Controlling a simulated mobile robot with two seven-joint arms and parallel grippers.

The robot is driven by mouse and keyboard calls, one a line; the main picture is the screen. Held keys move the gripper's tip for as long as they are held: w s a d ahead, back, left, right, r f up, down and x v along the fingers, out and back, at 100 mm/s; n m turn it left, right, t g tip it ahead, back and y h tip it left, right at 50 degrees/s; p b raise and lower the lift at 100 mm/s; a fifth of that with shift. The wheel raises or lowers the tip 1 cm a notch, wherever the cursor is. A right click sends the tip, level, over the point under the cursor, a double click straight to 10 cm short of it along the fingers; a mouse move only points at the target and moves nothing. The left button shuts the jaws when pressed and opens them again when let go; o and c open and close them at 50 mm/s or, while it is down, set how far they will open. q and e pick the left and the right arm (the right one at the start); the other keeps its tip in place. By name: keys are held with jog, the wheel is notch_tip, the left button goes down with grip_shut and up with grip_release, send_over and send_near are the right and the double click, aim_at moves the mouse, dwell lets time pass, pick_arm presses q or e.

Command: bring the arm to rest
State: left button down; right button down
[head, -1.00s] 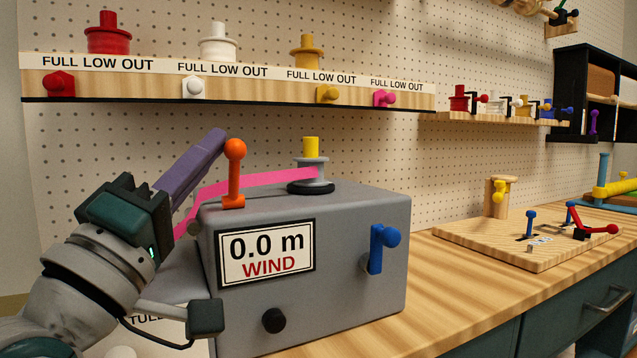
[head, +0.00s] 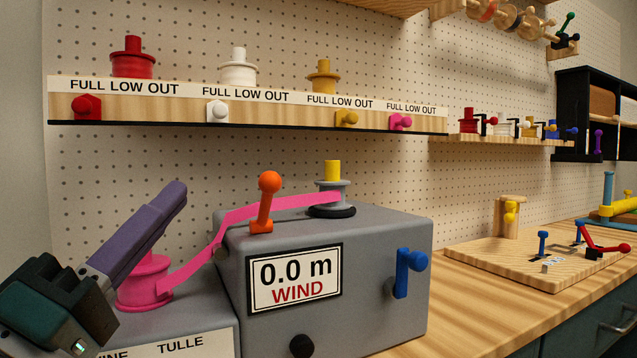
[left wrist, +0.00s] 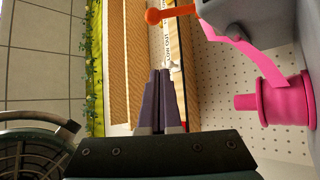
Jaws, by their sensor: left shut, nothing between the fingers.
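My left gripper (head: 178,192) is at the lower left of the head view, its purple fingers together and pointing up to the right. In the left wrist view its fingers (left wrist: 160,75) are closed with nothing between them. In the head view the gripper is in front of part of a pink spool (head: 147,290) on the grey winding machine (head: 390,240). The spool also shows in the left wrist view (left wrist: 285,102), apart from the fingers. My right gripper is in neither view.
A pink ribbon (head: 235,214) runs from the spool past an orange lever (head: 268,195) to a grey reel (head: 331,195). A blue crank (head: 408,265) sticks out of the machine's front. A shelf (head: 270,115) with spools hangs above. A wooden board (head: 530,268) stands at the right.

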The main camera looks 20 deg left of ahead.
pick_arm(q)
jog(key=shift+v, duration=0.95)
jog(key=shift+w, duration=0.1)
jog(key=d+f+m+g+h+p, duration=0.3)
jog(key=d+f+m+g+p, duration=0.2)
jog(key=d+m+g+p, duration=0.45)
jog(key=s+a+m+g+y+p, duration=0.2)
jog(key=s+m+g+p, duration=0.3)
jog(key=s+g+p, duration=0.65)
jog(key=w+r+p+v, duration=0.1)
jog(key=w+p+v, duration=0.2)
jog(key=p+v, duration=1.4)
jog(key=w+r+p+v, duration=0.1)
jog(key=w+p+v, duration=0.3)
jog(key=p+v, duration=1.3)
jog(key=shift+d+r, duration=0.15)
jog(key=shift+r, duration=0.7)
